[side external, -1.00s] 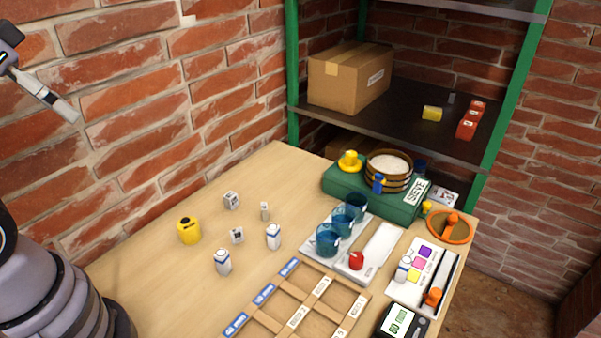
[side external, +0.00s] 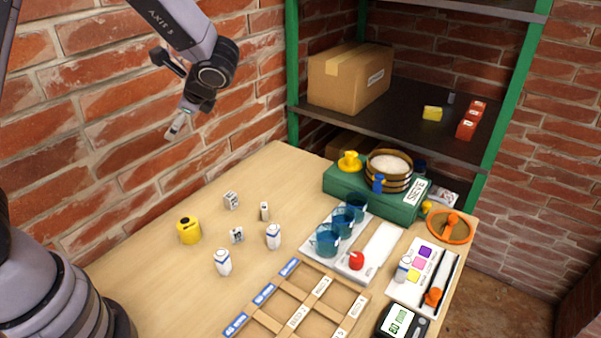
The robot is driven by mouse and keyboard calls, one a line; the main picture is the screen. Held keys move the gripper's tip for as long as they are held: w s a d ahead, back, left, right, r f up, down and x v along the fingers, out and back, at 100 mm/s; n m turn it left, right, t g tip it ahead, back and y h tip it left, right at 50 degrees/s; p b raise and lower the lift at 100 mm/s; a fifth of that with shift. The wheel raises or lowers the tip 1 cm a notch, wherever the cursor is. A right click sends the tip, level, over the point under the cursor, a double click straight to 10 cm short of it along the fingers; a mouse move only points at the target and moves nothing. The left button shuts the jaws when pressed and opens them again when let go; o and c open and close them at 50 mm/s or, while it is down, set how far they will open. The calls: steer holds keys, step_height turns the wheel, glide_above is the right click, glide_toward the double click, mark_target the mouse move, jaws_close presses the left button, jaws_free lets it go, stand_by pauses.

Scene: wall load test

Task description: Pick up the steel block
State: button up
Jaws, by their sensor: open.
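Several small grey-white blocks with labels stand on the wooden table: a back-left block (side external: 231,200), a narrow block (side external: 264,211) and a front block (side external: 236,235). The labels are too small to read, so I cannot tell which one is the steel block. Another small grey block (side external: 451,98) sits on the shelf. My gripper (side external: 178,125) is open in the air, well above the table and up and left of the blocks, in front of the brick wall. It touches none of them.
A yellow canister (side external: 189,231) and white bottles (side external: 223,262) (side external: 273,236) stand close to the blocks. A wooden grid tray (side external: 275,314), blue cups (side external: 327,241) and a green case (side external: 345,184) are to the right. The table's back-left part is clear.

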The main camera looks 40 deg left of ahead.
steer(key=w+d+f+m+t+y, duration=0.15)
steer(key=w+f+m, duration=0.25)
steer(key=f, duration=0.4)
steer(key=w+d+f+m+t+y, duration=0.1)
steer(key=w+f+m+t+y, duration=0.1)
steer(key=w+f+m, duration=0.35)
steer(key=m, duration=0.1)
glide_toward(233, 200)
steer(key=shift+t, duration=0.45)
steer(key=x, duration=0.6)
steer(key=shift+s+a+f, duration=0.15)
steer(key=shift+s+a, duration=0.1)
steer(key=shift+s, duration=0.05)
steer(key=shift+a+f, duration=0.1)
steer(key=shift+f, duration=0.05)
steer(key=x, duration=0.5)
jaws_close()
